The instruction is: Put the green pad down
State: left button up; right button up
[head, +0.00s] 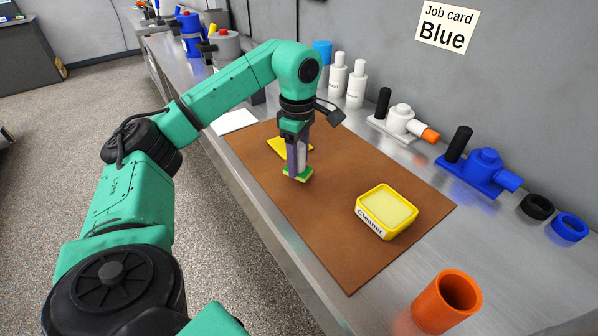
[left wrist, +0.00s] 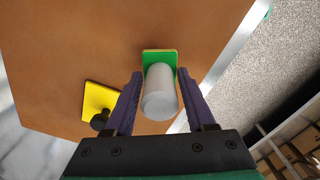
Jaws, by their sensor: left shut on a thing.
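The green pad (head: 297,175) has a yellow edge and a pale grey cylinder as its handle. In the left wrist view the pad (left wrist: 160,55) shows beyond the handle (left wrist: 160,92), between the fingers. My left gripper (head: 298,168) points down and is shut on that handle. The pad is over the brown mat (head: 325,245), low down; I cannot tell whether it touches. A yellow pad (head: 283,147) lies on the mat behind the gripper; its black knob (left wrist: 99,121) shows in the left wrist view. My right gripper is not in view.
A yellow tray (head: 373,223) labelled "Cleaner" sits on the mat to the right. An orange cup (head: 435,305) stands near the front. White bottles (head: 356,84), a white valve (head: 402,119) and a blue valve (head: 482,172) line the wall. The mat's near part is clear.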

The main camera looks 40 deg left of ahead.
aim_at(298, 145)
pick_arm(q)
jog(key=shift+s+f, duration=0.2)
jog(key=shift+f, duration=0.95)
jog(key=shift+w, duration=0.1)
jog(key=shift+f, duration=0.15)
jog(key=o, duration=1.3)
jog(key=shift+o, duration=0.2)
notch_tip(298, 145, up, 6)
jog(key=shift+r, duration=0.25)
notch_tip(298, 145, up, 6)
jog(key=p, duration=0.3)
jog(key=shift+p, duration=0.3)
jog(key=shift+f, duration=0.1)
